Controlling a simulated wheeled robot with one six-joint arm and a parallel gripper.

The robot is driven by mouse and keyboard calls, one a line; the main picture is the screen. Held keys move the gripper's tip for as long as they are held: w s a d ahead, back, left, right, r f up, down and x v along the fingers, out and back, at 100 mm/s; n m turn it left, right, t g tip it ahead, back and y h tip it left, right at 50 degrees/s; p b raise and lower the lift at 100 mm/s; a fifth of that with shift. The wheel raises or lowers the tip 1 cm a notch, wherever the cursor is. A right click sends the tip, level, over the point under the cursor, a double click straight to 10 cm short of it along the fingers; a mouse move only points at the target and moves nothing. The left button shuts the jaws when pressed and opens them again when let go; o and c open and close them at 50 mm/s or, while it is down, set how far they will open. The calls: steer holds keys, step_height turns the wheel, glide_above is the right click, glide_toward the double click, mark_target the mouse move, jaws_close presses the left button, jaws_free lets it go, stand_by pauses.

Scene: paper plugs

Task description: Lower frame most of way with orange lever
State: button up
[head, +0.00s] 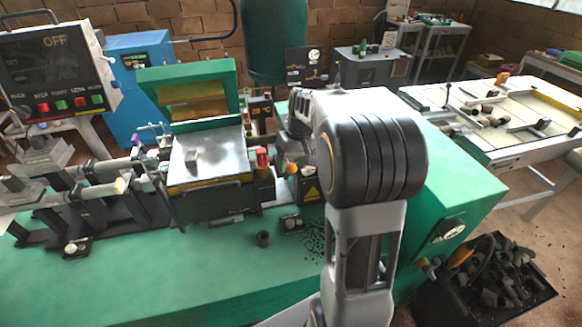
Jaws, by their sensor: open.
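A green frame (187,88) with an amber, see-through pane stands raised and tilted back behind a metal plate (208,155) on the machine. An orange knob (291,169), which looks like the lever's end, sits right of the plate, beside a yellow warning label. My arm comes up from the bottom and bends left at a large dark joint. My gripper (292,146) shows only in small part, left of that joint and just above the orange knob. It looks open and empty. Whether it touches the knob, I cannot tell.
A red-topped part (262,160) stands just left of the knob. A control screen (55,62) reads OFF. A black scrap tray (540,284) sits low at right.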

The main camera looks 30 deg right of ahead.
steer(key=shift+a+f, duration=0.2)
steer(key=shift+f, duration=0.7)
jaws_close()
